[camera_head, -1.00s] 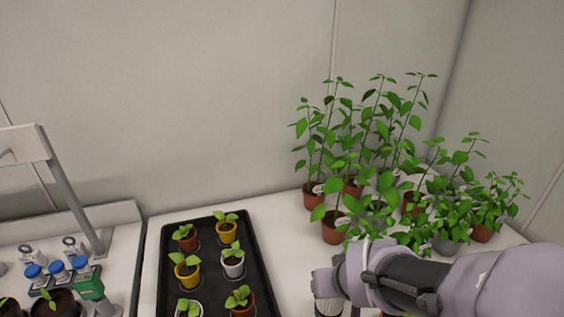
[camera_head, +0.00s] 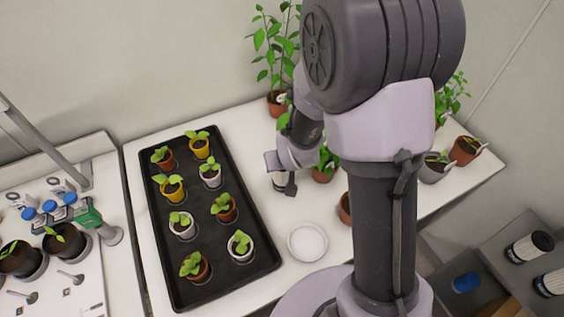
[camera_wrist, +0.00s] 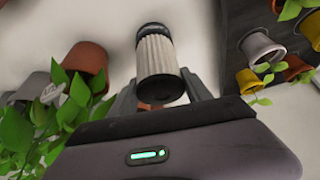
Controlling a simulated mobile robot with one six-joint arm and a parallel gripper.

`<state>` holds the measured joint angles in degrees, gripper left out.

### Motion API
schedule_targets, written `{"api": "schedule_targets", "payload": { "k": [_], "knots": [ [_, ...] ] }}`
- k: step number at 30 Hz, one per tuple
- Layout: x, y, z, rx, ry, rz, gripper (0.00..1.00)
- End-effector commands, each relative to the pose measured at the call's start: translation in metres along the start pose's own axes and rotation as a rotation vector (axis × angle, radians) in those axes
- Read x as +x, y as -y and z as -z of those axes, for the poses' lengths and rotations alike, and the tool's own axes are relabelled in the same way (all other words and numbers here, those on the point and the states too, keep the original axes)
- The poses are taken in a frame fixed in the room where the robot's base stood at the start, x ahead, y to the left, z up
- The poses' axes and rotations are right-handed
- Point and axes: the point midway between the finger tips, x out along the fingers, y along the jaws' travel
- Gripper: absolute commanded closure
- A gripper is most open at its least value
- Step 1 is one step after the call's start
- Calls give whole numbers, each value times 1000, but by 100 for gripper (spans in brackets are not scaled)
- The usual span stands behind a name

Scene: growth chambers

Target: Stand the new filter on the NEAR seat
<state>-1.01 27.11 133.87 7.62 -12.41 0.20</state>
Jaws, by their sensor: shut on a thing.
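The new filter (camera_wrist: 158,58), a pale pleated cylinder with dark end caps, is held between the two fingers of my gripper (camera_wrist: 160,88) in the wrist view. In the head view my gripper (camera_head: 281,176) is over the white table, right of the black tray, with only a small part of the filter (camera_head: 280,183) showing beneath it. Two similar pale filters with dark caps (camera_head: 530,246) (camera_head: 550,283) sit in the grey unit at the lower right. I cannot tell which place is the NEAR seat.
The black tray (camera_head: 152,225) holds several small potted seedlings. A white round dish (camera_head: 307,242) lies on the table (camera_head: 272,212). Potted plants stand behind and right of my arm. A blue cylinder (camera_head: 466,282) sits in a dark bin.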

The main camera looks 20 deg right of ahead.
Motion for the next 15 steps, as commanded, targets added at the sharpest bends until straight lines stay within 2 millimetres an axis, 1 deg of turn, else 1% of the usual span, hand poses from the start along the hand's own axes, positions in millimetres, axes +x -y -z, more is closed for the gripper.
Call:
{"api": "schedule_targets", "payload": {
  "k": [1, 6, 11, 12, 14, 15],
  "knots": [
    [4, 0, -2, -1, -2, 0, 91],
    [1, 0, 0, -1, -3, 0, 91],
    [5, 0, -3, 0, -2, 0, 91],
    [4, 0, -2, 0, -2, 0, 35],
    [4, 0, -2, 0, -2, 0, 24],
    [4, 0, -2, 0, -2, 0, 21]
  ]
}}
